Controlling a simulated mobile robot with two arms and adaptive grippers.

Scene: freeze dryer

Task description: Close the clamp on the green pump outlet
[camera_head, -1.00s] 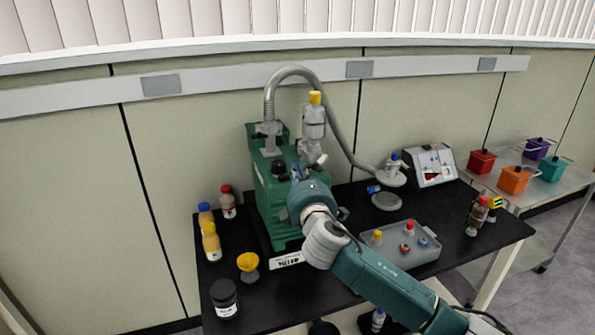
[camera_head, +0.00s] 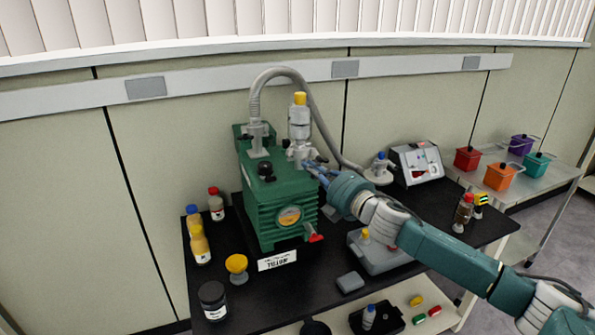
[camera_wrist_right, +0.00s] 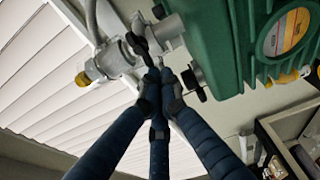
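The green pump (camera_head: 278,200) stands on the black table, and it also shows in the right wrist view (camera_wrist_right: 215,40). Its outlet carries a pale metal fitting (camera_head: 300,130) with a yellow cap. The clamp (camera_head: 300,155) sits low on this fitting; in the right wrist view the clamp (camera_wrist_right: 138,45) shows as a dark band by the pale flange. My right gripper (camera_head: 308,166) is at the clamp, on its right. In the right wrist view its fingers (camera_wrist_right: 160,85) come together just below the clamp; I cannot tell whether its lever is between them. My left gripper is not in view.
A grey hose (camera_head: 310,95) arches from the pump to a flange at the right. A grey tray (camera_head: 375,255) lies under my right arm. Bottles (camera_head: 199,240) stand left of the pump, near a yellow funnel (camera_head: 237,264). A control box (camera_head: 416,163) stands at the back right.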

